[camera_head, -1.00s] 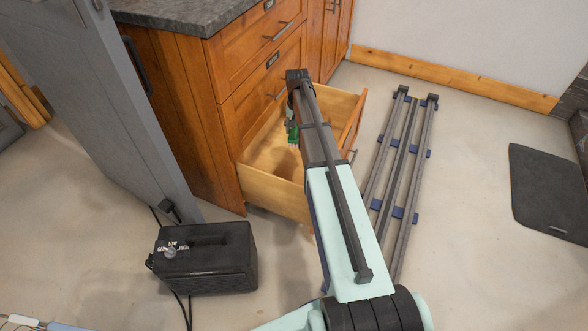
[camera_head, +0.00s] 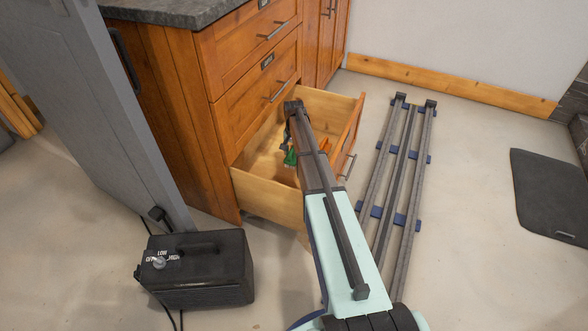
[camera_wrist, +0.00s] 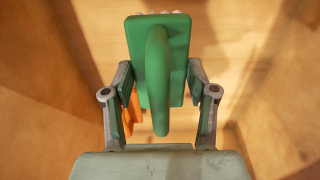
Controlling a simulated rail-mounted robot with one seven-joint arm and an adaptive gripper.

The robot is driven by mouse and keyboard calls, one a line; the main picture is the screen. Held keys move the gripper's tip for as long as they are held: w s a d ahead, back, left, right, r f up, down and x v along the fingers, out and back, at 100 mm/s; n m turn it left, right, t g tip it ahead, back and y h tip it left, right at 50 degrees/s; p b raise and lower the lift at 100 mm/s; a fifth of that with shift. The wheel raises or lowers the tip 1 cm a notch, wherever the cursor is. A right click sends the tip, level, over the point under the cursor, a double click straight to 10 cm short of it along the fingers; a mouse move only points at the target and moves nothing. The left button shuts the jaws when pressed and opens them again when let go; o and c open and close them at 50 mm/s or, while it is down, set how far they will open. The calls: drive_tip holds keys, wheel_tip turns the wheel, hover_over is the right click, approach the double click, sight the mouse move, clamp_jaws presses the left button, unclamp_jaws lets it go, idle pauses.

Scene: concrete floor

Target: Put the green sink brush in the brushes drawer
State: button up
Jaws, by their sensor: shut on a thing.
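The green sink brush (camera_wrist: 158,75) is between the fingers of my gripper (camera_wrist: 160,110) in the wrist view. Its curved handle faces the camera and pale bristles show at its top edge. In the head view the brush (camera_head: 290,157) shows as a small green patch beside my arm. My gripper is shut on it and is inside or just above the open bottom drawer (camera_head: 268,195). An orange thing (camera_wrist: 133,110) shows behind the left finger; I cannot tell what it is. My arm hides part of the drawer's inside.
Closed drawers (camera_head: 253,98) of the wooden cabinet rise behind the open one. A black box (camera_head: 196,272) with a dial stands on the floor at the lower left. Dark rails (camera_head: 392,190) lie right of the drawer. A grey panel (camera_head: 105,110) stands at the left.

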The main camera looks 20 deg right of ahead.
wheel_tip(320, 180, down, 8)
drive_tip(key=b, duration=0.2)
drive_tip(key=shift+b, duration=0.35)
drive_tip(key=o, duration=1.3)
drive_tip(key=shift+f, duration=0.1)
drive_tip(key=shift+o, duration=0.2)
